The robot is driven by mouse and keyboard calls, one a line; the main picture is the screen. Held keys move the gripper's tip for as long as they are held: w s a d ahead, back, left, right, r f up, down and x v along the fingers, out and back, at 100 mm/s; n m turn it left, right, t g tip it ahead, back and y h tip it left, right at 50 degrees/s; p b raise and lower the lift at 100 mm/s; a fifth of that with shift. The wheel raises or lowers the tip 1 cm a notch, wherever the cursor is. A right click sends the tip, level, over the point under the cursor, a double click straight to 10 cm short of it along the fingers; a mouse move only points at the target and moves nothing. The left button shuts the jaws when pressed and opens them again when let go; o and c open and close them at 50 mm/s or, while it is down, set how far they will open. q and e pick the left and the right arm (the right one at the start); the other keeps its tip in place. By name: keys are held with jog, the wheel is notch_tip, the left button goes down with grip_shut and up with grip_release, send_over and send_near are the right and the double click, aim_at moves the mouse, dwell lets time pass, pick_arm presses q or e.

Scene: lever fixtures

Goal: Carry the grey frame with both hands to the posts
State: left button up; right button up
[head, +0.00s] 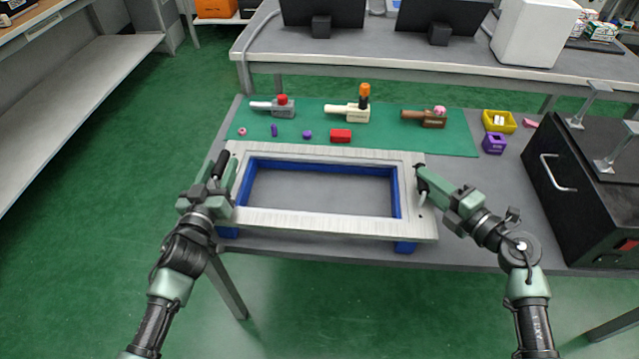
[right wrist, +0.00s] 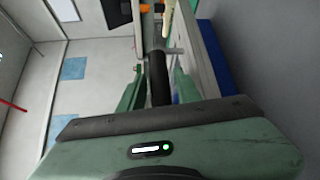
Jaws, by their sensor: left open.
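The grey frame (head: 330,225) is a rectangle lying flat on a blue base (head: 322,167) at the table's front. A black handle (head: 220,163) stands at its left side. My left gripper (head: 222,178) is open at that left handle. My right gripper (head: 422,182) is at the frame's right side. In the right wrist view the right handle (right wrist: 159,76) is between its spread fingers, with gaps visible. Two metal posts (head: 588,103) (head: 617,150) rise from a black box on the right.
A green mat (head: 390,137) behind the frame holds lever fixtures (head: 352,112) and small blocks, including a red block (head: 341,135). A yellow bin (head: 499,122) and purple holder (head: 494,143) stand to the right. The black box (head: 570,190) has a pull handle facing the frame.

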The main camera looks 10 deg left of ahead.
pick_arm(q)
jog(key=shift+w, duration=0.8)
pick_arm(e)
jog(key=shift+x, duration=0.8)
pick_arm(q)
jog(key=c, duration=0.6)
pick_arm(e)
jog(key=c, duration=0.6)
pick_arm(q)
grip_shut()
pick_arm(e)
grip_shut()
pick_arm(q)
jog(key=shift+r, duration=0.25)
pick_arm(e)
jog(key=shift+r, duration=0.2)
